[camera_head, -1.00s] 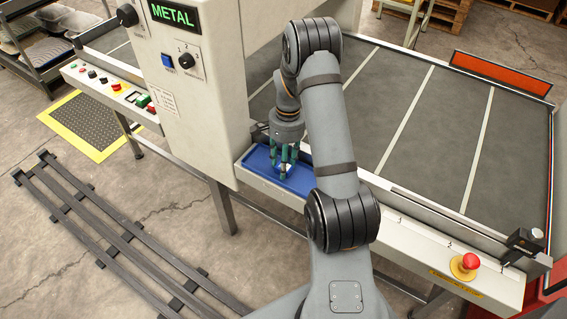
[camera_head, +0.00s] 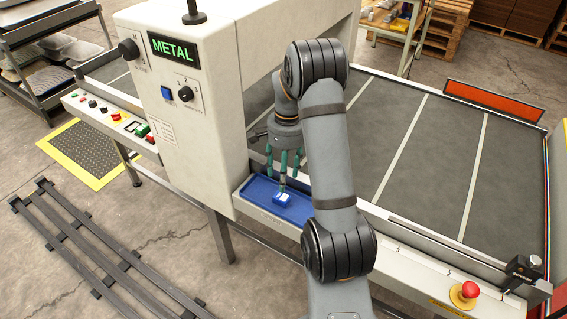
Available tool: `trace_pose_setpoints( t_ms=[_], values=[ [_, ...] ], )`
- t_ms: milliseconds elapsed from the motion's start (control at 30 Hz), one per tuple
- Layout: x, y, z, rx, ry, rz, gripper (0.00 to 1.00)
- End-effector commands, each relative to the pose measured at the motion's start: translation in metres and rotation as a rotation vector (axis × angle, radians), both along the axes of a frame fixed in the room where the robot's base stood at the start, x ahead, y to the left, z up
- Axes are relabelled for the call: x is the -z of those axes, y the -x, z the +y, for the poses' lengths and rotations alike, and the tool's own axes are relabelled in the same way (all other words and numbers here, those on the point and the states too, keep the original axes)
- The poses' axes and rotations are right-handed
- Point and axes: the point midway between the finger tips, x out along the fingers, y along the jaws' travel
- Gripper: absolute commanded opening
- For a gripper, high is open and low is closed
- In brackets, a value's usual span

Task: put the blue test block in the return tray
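The blue test block (camera_head: 282,199), with a white top face, rests in the blue return tray (camera_head: 254,190) on the front ledge of the machine. My gripper (camera_head: 283,178) points down just above the block with its green fingers spread. The fingers look open and clear of the block, with at most a small gap between fingertips and block. My forearm hides the right end of the tray.
A metal detector housing (camera_head: 190,110) with a lit METAL sign stands left of my arm. The conveyor belt (camera_head: 420,150) lies behind and to the right. A red stop button (camera_head: 464,293) sits at the front right. Dark rails (camera_head: 95,255) lie on the floor.

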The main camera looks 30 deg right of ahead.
Motion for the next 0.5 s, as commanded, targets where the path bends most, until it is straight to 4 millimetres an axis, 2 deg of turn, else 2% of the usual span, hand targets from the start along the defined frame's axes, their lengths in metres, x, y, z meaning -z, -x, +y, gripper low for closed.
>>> trace_pose_setpoints(
  t_ms=[33, 200, 500],
  values=[
    [-0.012, -0.002, -0.001, 0.000, 0.001, -0.004, 0.54],
    [-0.034, -0.002, -0.003, -0.001, 0.000, -0.001, 0.54],
    [-0.042, -0.002, -0.004, -0.001, 0.000, 0.001, 0.54]
  ],
)
